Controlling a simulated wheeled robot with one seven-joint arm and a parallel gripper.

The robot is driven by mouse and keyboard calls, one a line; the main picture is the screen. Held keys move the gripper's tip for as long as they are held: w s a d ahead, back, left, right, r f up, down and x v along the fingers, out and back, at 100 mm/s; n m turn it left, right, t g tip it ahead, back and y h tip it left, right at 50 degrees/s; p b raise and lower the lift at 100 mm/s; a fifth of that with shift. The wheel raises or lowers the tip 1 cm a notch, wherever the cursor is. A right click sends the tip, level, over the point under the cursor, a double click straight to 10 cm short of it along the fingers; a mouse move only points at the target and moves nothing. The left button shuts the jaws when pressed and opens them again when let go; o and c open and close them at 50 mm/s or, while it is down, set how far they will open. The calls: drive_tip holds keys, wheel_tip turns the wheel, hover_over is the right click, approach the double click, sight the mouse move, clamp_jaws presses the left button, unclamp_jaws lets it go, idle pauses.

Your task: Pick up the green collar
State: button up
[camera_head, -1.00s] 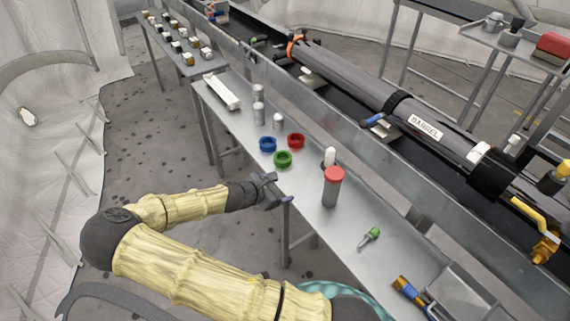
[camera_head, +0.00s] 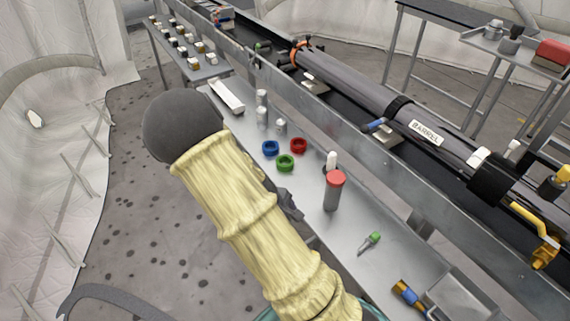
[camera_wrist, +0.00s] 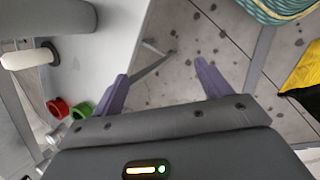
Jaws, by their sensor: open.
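The green collar (camera_head: 285,162) lies on the metal bench, in front of the blue collar (camera_head: 270,148) and the red collar (camera_head: 298,146). In the wrist view the green collar (camera_wrist: 82,110) shows at the left, partly hidden behind a finger, with the red collar (camera_wrist: 58,107) beside it. My gripper (camera_wrist: 160,82) is open with nothing between its two purple fingers. It hangs off the bench's near edge, over the floor. In the head view my arm hides most of it; a dark part shows beside the bench edge, near the green collar but apart from it.
A grey cylinder with a red cap (camera_head: 333,190) and a white-topped piece (camera_head: 331,160) stand right of the collars. Several small cylinders (camera_head: 262,115) stand behind. A green-handled tool (camera_head: 370,242) lies nearer. The rail with the barrel (camera_head: 430,135) runs along the bench's far side.

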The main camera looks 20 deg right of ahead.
drive_tip(key=s+a+r+m+t+y, duration=0.1)
drive_tip(key=s+a+r+m+y, duration=0.1)
drive_tip(key=s+r+m, duration=0.2)
drive_tip(key=s+a+r+m+t+y, duration=0.1)
drive_tip(key=s+a+r+m+y, duration=0.1)
drive_tip(key=r, duration=0.9)
drive_tip(key=s+a+m, duration=0.1)
drive_tip(key=s+m, duration=0.1)
drive_tip(key=m, duration=0.1)
drive_tip(key=shift+r+y, duration=0.3)
drive_tip(key=shift+s+a, duration=0.1)
